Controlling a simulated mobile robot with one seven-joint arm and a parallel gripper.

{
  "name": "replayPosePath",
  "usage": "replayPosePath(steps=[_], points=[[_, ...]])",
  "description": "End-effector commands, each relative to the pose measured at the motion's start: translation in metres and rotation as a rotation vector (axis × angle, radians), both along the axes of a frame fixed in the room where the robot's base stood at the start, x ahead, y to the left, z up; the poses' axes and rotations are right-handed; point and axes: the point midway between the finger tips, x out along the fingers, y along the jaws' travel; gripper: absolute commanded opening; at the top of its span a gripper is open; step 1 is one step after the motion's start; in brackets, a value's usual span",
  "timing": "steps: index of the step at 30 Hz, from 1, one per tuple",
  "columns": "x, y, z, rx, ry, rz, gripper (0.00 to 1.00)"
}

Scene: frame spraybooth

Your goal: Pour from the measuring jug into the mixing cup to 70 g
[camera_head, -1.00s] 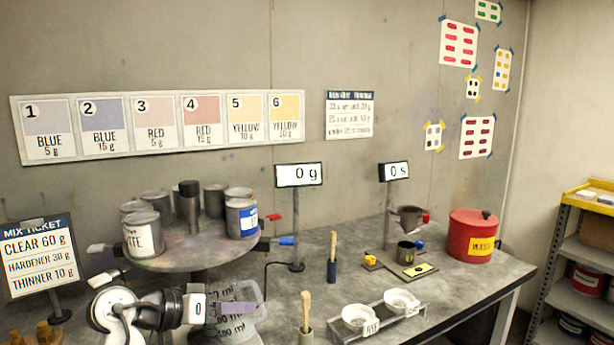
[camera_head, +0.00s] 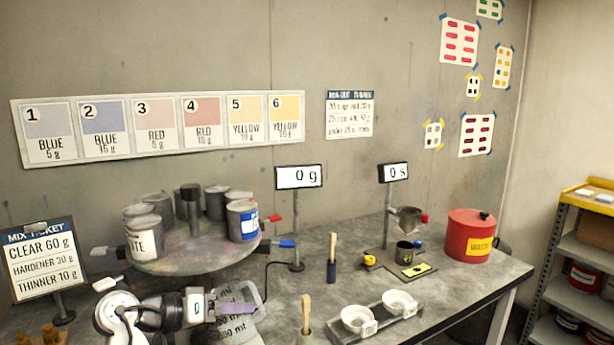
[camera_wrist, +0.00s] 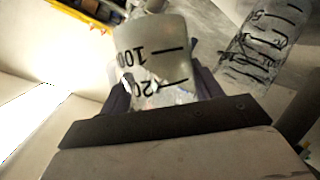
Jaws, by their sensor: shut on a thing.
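My gripper (camera_head: 236,308) is shut on a translucent measuring jug (camera_wrist: 152,50) with black marks, 100 and a partly hidden larger number. In the wrist view the jug sits between the fingers with its numbers upside down. In the head view the jug (camera_head: 238,328) looks tilted at the front of the bench, partly behind the fingers. A second clear vessel with black marks, possibly the mixing cup (camera_wrist: 265,40), is apart from the jug at the wrist view's upper right. I cannot clearly separate the two in the head view. The scale display (camera_head: 301,177) reads 0 g. The liquid level is unclear.
A round turntable (camera_head: 190,262) with several cans stands behind my gripper. A mix ticket (camera_head: 40,260) is at left.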

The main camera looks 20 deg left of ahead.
Motion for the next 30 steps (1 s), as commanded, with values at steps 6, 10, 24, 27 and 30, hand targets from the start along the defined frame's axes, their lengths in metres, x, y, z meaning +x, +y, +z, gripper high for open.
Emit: replayPosePath(steps=[6, 10, 24, 27, 30], points=[[0.0, -0.0001, 0.0004, 0.001, -0.002, 0.0, 0.36], [0.0, -0.0001, 0.0004, 0.002, -0.001, 0.001, 0.36], [0.0007, 0.001, 0.0026, -0.023, 0.009, 0.0, 0.36], [0.0012, 0.0021, 0.0031, -0.049, 0.022, 0.0, 0.36], [0.0018, 0.0033, 0.0029, -0.076, 0.034, -0.001, 0.36]])
